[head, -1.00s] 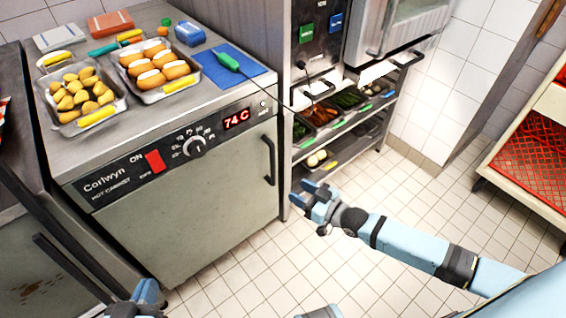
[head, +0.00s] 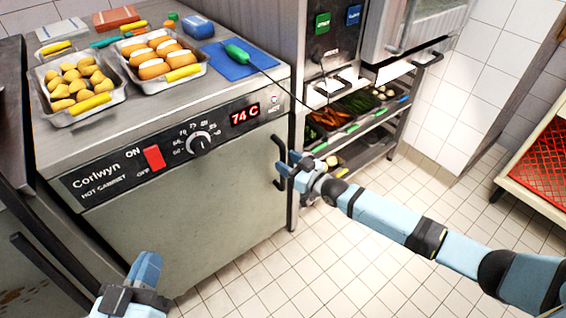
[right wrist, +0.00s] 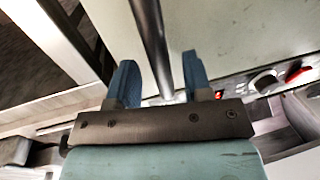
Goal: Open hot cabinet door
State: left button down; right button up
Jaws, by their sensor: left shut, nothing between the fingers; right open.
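The hot cabinet (head: 215,215) stands at the left in the head view, its door shut, with a red 74 C display and a red switch. Its dark vertical door handle (head: 279,160) is at the door's right edge. My right gripper (head: 289,164) is open at the handle. In the right wrist view, the handle bar (right wrist: 155,50) runs between the two blue fingers of my right gripper (right wrist: 160,82); they are not closed on it. My left gripper (head: 146,268) is shut and empty, low in front of the cabinet.
Trays of potatoes (head: 72,118) and bread rolls (head: 130,82), a blue mat (head: 262,66) and a green probe (head: 237,54) lie on the cabinet top. A vegetable rack (head: 350,150) stands behind my right gripper. A cart with red trays (head: 545,165) is at the right. The tiled floor ahead is clear.

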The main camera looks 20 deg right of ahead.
jog(key=shift+x, duration=1)
grip_shut()
